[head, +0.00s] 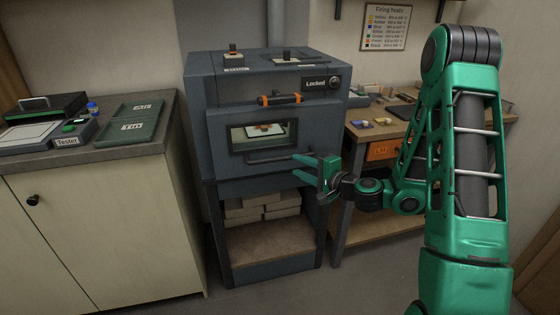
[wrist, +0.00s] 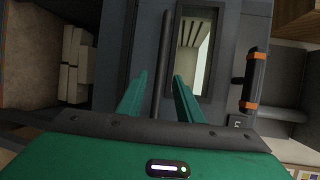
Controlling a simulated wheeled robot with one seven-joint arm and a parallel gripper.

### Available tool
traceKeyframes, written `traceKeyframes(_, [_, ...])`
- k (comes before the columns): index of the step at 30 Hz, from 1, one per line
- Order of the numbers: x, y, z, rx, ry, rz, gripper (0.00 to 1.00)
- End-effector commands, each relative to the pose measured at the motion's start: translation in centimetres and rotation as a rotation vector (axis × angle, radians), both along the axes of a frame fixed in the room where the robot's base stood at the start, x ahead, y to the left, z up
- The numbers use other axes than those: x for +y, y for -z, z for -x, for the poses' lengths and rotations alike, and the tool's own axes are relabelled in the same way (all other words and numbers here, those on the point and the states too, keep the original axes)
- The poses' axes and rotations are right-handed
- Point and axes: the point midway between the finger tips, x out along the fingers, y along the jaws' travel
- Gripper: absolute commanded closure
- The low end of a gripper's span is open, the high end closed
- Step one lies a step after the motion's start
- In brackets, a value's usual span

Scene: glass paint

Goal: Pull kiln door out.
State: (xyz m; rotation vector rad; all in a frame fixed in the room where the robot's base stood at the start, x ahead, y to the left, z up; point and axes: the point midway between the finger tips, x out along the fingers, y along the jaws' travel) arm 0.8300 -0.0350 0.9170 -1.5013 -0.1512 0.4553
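The kiln (head: 225,90) is a dark grey box on a stand, and its front door (head: 222,135) looks closed. A display on the kiln reads "Locked" (head: 316,83). A dark bar handle (head: 268,160) runs along the door below its window (head: 240,146). A latch with orange ends (head: 280,99) lies across the top of the door; it also shows in the wrist view (wrist: 252,80). My green gripper (head: 302,166) is open and empty at the right end of the handle. In the wrist view the handle (wrist: 162,50) lines up between my fingers (wrist: 160,76); I cannot tell the depth gap.
A counter with green trays (head: 128,130) and a tester (head: 68,138) stands left of the kiln. A workbench with an orange drawer (head: 382,150) stands to the right. Pale bricks (head: 262,207) sit beneath the kiln. The floor in front is clear.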

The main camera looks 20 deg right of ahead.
Motion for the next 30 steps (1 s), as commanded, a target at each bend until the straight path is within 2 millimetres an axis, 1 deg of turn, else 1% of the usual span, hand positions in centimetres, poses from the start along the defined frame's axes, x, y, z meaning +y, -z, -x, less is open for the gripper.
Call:
traceKeyframes(5, [1.2, 0.4, -2.3, -0.004, -0.006, 0.004, 0.67])
traceKeyframes(12, [2.8, 1.1, -6.1, -0.004, -0.007, 0.006, 0.67])
traceKeyframes(16, [3.4, 1.5, -7.7, -0.003, -0.004, 0.004, 0.67])
traceKeyframes(21, [3.8, 1.7, -8.8, -0.002, -0.003, 0.005, 0.67])
traceKeyframes(30, [3.9, 1.8, -9.1, -0.001, -0.002, 0.003, 0.67])
